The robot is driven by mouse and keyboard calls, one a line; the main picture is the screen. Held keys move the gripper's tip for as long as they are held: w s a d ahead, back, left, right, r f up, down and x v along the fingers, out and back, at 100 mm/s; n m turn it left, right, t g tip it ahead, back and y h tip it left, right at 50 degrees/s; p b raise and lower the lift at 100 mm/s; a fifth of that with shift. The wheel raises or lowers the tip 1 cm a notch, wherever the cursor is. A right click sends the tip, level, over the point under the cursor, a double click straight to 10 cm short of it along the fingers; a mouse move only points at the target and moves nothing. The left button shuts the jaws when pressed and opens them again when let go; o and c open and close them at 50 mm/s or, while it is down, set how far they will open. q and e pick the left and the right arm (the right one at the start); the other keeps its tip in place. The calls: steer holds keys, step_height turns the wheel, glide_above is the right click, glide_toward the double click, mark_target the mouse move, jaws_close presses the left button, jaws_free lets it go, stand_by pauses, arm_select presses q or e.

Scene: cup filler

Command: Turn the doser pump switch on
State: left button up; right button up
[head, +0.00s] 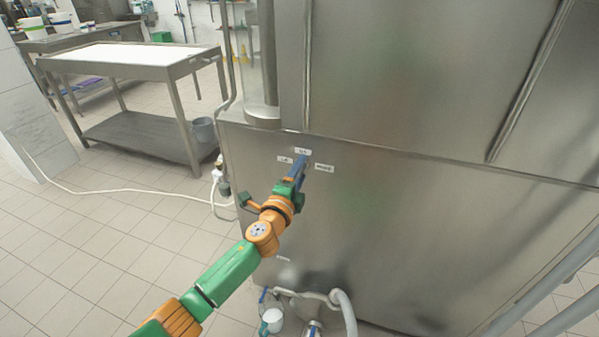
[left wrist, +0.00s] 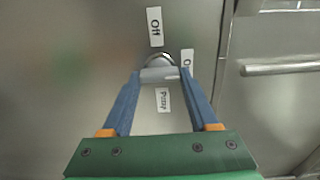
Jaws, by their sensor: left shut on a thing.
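The doser pump switch is a small silver knob on the steel machine's front panel; in the left wrist view the knob (left wrist: 158,74) sits between my blue fingertips. My left gripper (head: 301,163) reaches the panel and is shut on the knob. In the head view the gripper hides the knob. In the left wrist view an "Off" label (left wrist: 155,26) is above the knob, a label partly hidden by a finger (left wrist: 187,58) is at its right, and a label that seems to read "Pump" (left wrist: 163,99) is below it. My right gripper is not in view.
The large steel machine (head: 420,90) fills the right side. A steel table (head: 130,60) stands at the back left. A pale hose (head: 110,192) runs over the tiled floor to a valve (head: 219,178). Pipes and a small white container (head: 272,318) are low by the machine.

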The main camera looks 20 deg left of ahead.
arm_select(q)
steer(key=shift+f, duration=0.1)
stand_by(0.3)
steer(key=o, duration=1.4)
steer(key=shift+s, duration=0.1)
steer(key=s+p, duration=0.1)
steer(key=s, duration=0.6)
steer(key=shift+a, duration=0.15)
